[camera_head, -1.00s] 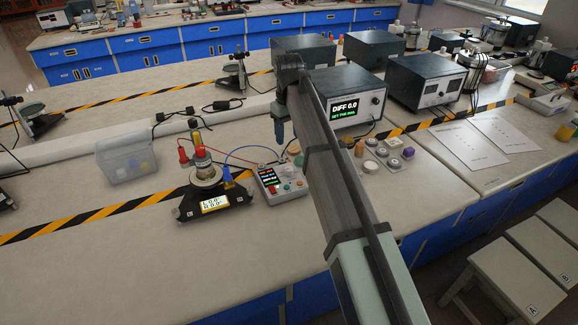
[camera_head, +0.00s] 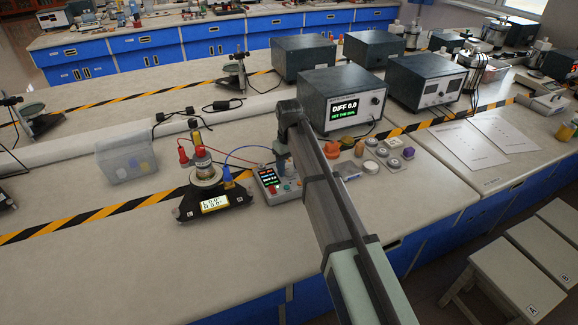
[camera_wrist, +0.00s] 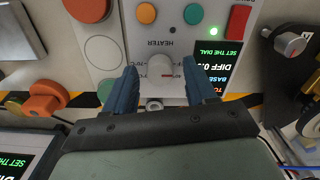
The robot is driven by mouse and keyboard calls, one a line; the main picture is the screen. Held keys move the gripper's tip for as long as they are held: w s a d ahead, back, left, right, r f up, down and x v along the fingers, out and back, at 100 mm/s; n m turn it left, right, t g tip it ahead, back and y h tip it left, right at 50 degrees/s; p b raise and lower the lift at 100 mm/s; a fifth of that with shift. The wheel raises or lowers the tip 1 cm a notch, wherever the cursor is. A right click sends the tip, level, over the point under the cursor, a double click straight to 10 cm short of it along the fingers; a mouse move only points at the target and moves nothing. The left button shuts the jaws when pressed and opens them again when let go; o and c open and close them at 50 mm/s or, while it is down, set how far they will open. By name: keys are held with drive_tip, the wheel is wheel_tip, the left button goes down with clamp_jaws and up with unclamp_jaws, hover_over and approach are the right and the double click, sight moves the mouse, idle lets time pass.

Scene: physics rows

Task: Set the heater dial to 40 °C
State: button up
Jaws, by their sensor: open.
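The heater control box (camera_head: 279,186) sits on the bench, with a small dark screen of coloured text. In the wrist view its white heater dial (camera_wrist: 161,68) shows under the "HEATER" label. The screen (camera_wrist: 217,72) beside it reads "SET THE DIAL" and "DIFF 0." with the rest cut off. My gripper (camera_wrist: 158,82) is open, its two blue fingers on either side of the dial, apart from it in the picture. I cannot tell how deep the fingertips reach. The dial's setting is too small to read. In the head view my arm hides part of the box.
A dark instrument (camera_head: 342,103) behind shows "DIFF 0.0" and "SET THE DIAL". The apparatus with coloured plugs (camera_head: 206,178) stands left of the box, joined by wires. An orange knob-like part (camera_head: 331,150) and several small pieces lie to the right. Free bench lies in front.

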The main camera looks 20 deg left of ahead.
drive_tip(key=shift+c, duration=0.5)
clamp_jaws()
drive_tip(key=m, duration=0.4)
drive_tip(key=shift+m, duration=2.3)
drive_tip(key=shift+o, duration=0.5)
unclamp_jaws()
